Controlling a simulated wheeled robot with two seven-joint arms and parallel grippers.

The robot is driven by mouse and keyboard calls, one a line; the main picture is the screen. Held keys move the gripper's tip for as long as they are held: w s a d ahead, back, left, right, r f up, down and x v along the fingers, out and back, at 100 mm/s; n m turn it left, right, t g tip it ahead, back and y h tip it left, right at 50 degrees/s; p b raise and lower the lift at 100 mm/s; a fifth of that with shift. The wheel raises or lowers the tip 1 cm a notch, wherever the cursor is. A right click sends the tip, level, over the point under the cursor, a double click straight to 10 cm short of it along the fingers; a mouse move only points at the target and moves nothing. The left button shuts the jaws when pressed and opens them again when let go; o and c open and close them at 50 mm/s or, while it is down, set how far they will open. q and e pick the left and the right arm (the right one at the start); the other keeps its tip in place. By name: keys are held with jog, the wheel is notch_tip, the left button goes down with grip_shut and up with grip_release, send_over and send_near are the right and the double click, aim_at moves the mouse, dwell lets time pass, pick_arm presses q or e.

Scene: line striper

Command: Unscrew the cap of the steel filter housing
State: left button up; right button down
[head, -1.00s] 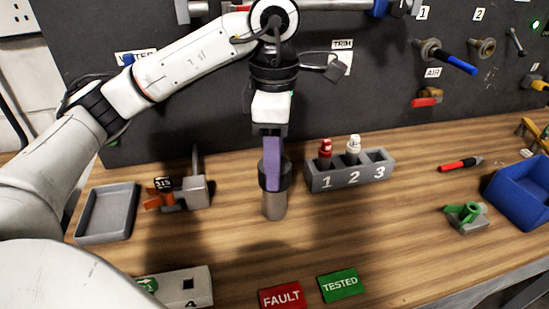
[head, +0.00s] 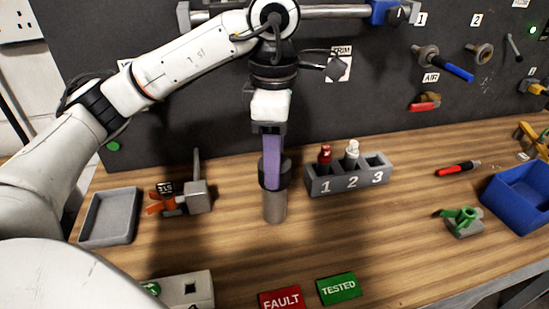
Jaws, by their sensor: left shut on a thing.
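The steel filter housing (head: 274,208) stands upright on the wooden bench, a grey metal cylinder near the middle of the head view. Its dark cap (head: 264,176) sits on top, partly hidden by my gripper. My left gripper (head: 272,178), with purple fingers, points down from above and is shut on the cap. Whether any gap lies between cap and housing cannot be told. My right gripper is not in view.
A grey holder (head: 340,184) marked 1, 2, 3 stands close to the right with a red and a white nozzle. A grey tray (head: 108,217) and an orange-handled valve (head: 165,198) are left.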

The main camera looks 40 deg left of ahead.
pick_arm(q)
jog(key=shift+r, duration=0.2)
jog(key=shift+r+p, duration=1.35)
jog(key=shift+r, duration=1)
